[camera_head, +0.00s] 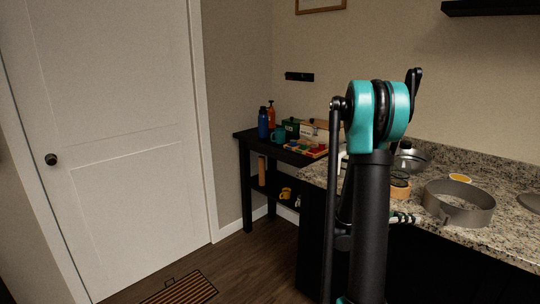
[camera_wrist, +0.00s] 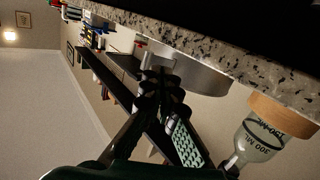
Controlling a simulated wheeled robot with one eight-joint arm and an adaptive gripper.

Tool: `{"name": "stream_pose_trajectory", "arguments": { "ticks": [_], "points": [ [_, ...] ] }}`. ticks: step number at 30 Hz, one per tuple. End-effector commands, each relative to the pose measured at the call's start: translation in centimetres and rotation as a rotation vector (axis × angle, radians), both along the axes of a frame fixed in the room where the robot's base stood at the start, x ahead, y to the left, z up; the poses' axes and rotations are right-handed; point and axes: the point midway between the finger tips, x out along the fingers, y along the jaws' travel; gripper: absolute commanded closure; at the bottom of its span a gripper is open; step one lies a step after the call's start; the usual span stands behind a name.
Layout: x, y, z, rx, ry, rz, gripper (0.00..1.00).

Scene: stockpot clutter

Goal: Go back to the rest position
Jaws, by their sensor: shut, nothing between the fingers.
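My gripper (camera_wrist: 163,88) shows in the wrist view, its dark fingers together at the middle with nothing between them. One finger has a pale green patterned pad. A granite counter edge (camera_wrist: 215,48) runs slanting across the top of that view, which is tilted.
A dark side table (camera_head: 243,139) holds bottles and mugs.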

Motion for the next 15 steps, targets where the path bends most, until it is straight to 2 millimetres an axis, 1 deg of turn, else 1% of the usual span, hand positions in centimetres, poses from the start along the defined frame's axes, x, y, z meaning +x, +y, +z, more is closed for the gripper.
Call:
{"name": "stream_pose_trajectory", "arguments": {
  "ticks": [2, 5, 8, 11, 14, 15],
  "points": [
    [-0.4, 1.1, -0.7, 0.100, 0.066, 0.045, 1.00],
    [-0.9, 3.1, -2.3, 0.258, 0.175, 0.133, 1.00],
    [-1.5, 5.7, -4.0, 0.407, 0.282, 0.243, 1.00],
    [-2.2, 8.7, -5.7, 0.542, 0.382, 0.371, 1.00],
    [-3.0, 12.2, -7.3, 0.663, 0.474, 0.517, 1.00],
    [-3.4, 13.6, -7.8, 0.706, 0.507, 0.580, 1.00]
  ]
}}
